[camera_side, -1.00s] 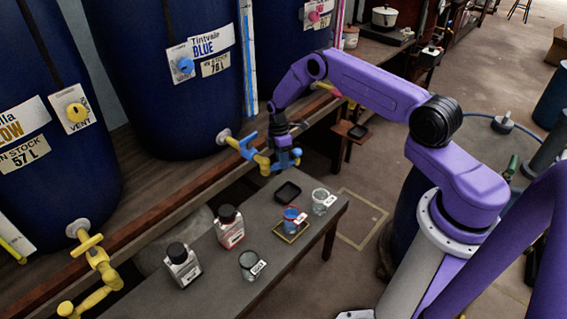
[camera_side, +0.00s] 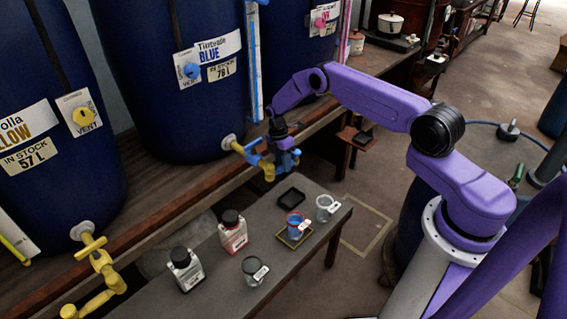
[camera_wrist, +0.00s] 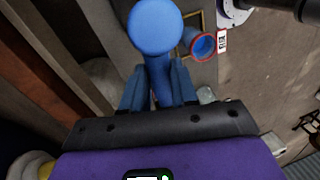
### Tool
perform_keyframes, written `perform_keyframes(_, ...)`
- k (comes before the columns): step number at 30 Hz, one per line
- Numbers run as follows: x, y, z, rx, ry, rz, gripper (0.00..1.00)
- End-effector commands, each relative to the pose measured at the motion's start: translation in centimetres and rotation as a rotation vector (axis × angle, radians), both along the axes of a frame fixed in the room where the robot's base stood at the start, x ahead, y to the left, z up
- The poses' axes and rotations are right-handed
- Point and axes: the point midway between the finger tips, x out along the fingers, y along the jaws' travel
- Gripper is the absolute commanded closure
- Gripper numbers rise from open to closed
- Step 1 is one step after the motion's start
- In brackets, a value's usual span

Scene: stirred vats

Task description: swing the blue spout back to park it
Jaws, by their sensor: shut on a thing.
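The blue spout (camera_side: 250,149) comes off the pipe fitting at the foot of the blue-stock vat (camera_side: 180,100), with a yellow piece (camera_side: 268,172) hanging beside my gripper. My gripper (camera_side: 284,160) is at the spout's outer part, over the gap between the vat shelf and the small table. In the wrist view the spout (camera_wrist: 155,35) shows as a round blue end with a stem running down between my two blue fingers (camera_wrist: 158,90). The fingers are shut on it. The exact grip is partly hidden by the fingers.
A yellow spout (camera_side: 100,262) juts out at left.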

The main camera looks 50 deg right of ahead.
Motion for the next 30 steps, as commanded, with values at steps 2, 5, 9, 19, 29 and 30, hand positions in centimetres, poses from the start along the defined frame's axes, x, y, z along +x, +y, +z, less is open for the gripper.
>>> perform_keyframes(2, 0.0, 0.2, 0.0, 0.001, 0.0, 0.0, 1.0)
perform_keyframes(5, 0.0, 0.2, 0.0, 0.001, 0.0, 0.0, 0.47)
perform_keyframes(9, 0.0, 0.1, 0.0, 0.001, 0.0, -0.001, 0.47)
perform_keyframes(19, 0.4, 0.0, 1.6, 0.001, -0.002, -0.001, 0.47)
perform_keyframes(29, 1.7, -0.1, 8.1, 0.0, -0.004, 0.0, 0.47)
perform_keyframes(30, 1.8, -0.1, 8.9, 0.0, -0.005, 0.0, 0.47)
